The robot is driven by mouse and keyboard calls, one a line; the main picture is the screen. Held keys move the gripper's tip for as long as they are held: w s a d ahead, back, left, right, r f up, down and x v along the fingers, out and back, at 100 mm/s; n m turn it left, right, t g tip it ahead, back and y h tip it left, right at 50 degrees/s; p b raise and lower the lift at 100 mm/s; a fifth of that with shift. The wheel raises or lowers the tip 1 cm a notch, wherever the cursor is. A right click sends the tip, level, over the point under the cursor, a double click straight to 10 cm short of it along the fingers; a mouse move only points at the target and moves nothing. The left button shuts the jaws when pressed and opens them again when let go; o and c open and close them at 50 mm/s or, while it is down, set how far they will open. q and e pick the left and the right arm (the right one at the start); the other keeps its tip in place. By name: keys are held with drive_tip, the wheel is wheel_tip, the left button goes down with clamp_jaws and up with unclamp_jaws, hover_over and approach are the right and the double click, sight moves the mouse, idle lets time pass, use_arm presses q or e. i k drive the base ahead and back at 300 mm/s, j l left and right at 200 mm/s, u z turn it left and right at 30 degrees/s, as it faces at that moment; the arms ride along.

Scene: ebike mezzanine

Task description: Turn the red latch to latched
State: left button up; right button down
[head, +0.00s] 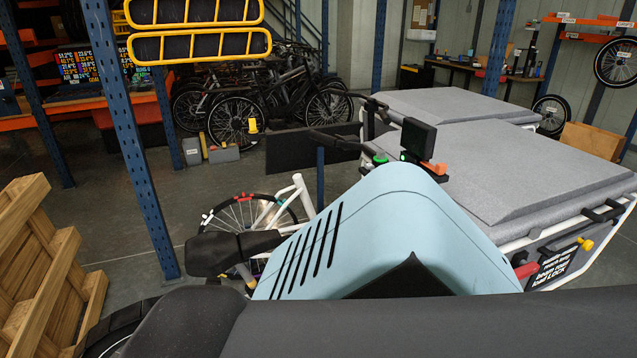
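A small red handle-like piece (527,270), which looks like the red latch, sits at the lower right on the white-framed side of the grey-topped cargo box (540,185). It is just left of a black sign (557,263) with white lettering that ends in "LOCK". A yellow knob (586,244) sticks out beside the sign. The red piece is small and partly cut off by the light blue shell, so I cannot tell its position. Neither of my grippers shows in the head view.
A light blue slotted shell (390,225) fills the centre foreground. A black screen (418,138) stands behind it. A wooden pallet (38,265) leans at left near a blue rack post (133,140). Bikes (290,95) stand at the back. Floor at left centre is clear.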

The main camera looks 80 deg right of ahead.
sight(527, 269)
drive_tip(key=z, duration=4.3)
